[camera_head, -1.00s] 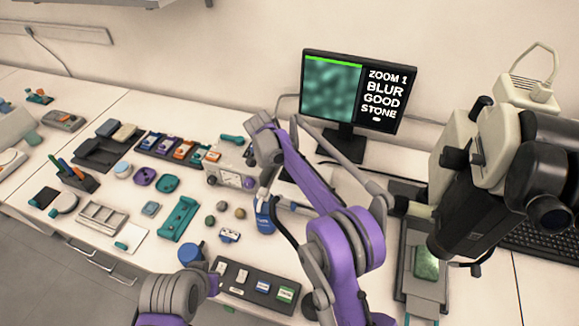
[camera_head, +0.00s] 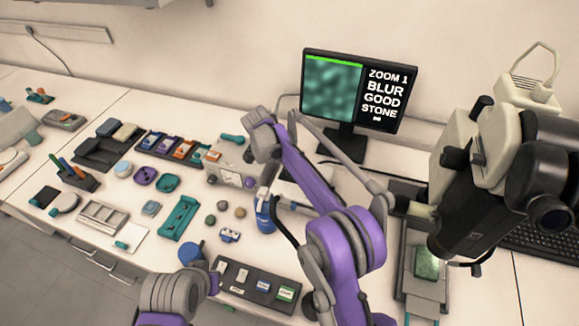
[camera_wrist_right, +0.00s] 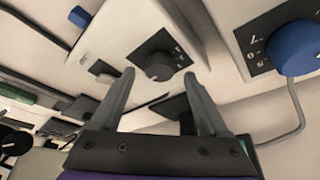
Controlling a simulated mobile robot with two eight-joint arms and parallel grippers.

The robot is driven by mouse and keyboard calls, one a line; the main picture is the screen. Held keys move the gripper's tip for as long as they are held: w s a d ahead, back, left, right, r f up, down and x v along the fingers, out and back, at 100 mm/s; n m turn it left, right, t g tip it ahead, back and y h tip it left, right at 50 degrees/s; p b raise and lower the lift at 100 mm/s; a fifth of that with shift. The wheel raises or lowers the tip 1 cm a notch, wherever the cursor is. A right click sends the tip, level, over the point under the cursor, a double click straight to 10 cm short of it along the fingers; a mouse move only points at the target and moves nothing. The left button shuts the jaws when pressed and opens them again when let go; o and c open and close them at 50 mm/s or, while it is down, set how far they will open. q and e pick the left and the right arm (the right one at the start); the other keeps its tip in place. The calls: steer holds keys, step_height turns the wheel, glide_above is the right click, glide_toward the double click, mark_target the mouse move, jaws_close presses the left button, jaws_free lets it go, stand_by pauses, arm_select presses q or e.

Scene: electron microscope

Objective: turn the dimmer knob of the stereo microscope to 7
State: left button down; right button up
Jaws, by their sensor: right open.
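The stereo microscope (camera_head: 462,215) stands at the right in the head view, with a green sample (camera_head: 427,264) on its stage. In the right wrist view a round black knob (camera_wrist_right: 158,66) with marks around it sits on a pale housing. A larger blue knob (camera_wrist_right: 296,47) on a dark numbered panel is at the right edge. I cannot tell which is the dimmer knob. My right gripper (camera_wrist_right: 159,77) is open, its fingertips on either side of the black knob in the picture; contact is not clear. It cannot be made out in the head view. My left gripper is not in view.
A monitor (camera_head: 358,92) stands behind my right arm, reading "ZOOM 1 BLUR GOOD STONE". A keyboard (camera_head: 545,243) lies right of the microscope.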

steer(key=v, duration=0.9)
steer(key=shift+s, duration=0.1)
